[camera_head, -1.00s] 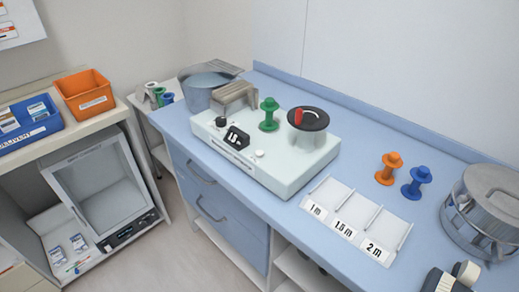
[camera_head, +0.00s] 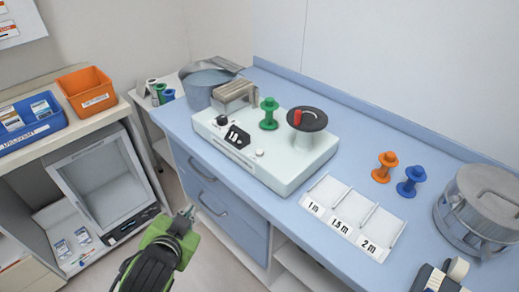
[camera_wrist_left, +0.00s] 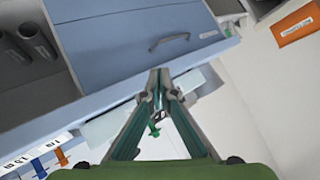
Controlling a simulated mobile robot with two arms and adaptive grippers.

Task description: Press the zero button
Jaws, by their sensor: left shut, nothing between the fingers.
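A pale winding device (camera_head: 285,180) sits on the blue counter. Its front carries a small white round button (camera_head: 260,152), a black knob (camera_head: 222,121) and a dark display (camera_head: 236,137); no label on the white button can be read. My left gripper (camera_head: 188,212) is shut and empty, low in front of the counter's drawers, apart from the device and its button. In the left wrist view, my left gripper (camera_wrist_left: 158,76) has its fingertips together in front of a blue drawer (camera_wrist_left: 140,35). The button cannot be made out there. My right gripper is not in view.
A green spool (camera_head: 269,114) and a crank wheel with a red handle (camera_head: 307,119) stand up from the device. A tray with length labels (camera_head: 352,217), orange (camera_head: 385,166) and blue (camera_head: 410,180) spools and a metal drum (camera_head: 480,210) stand right of it.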

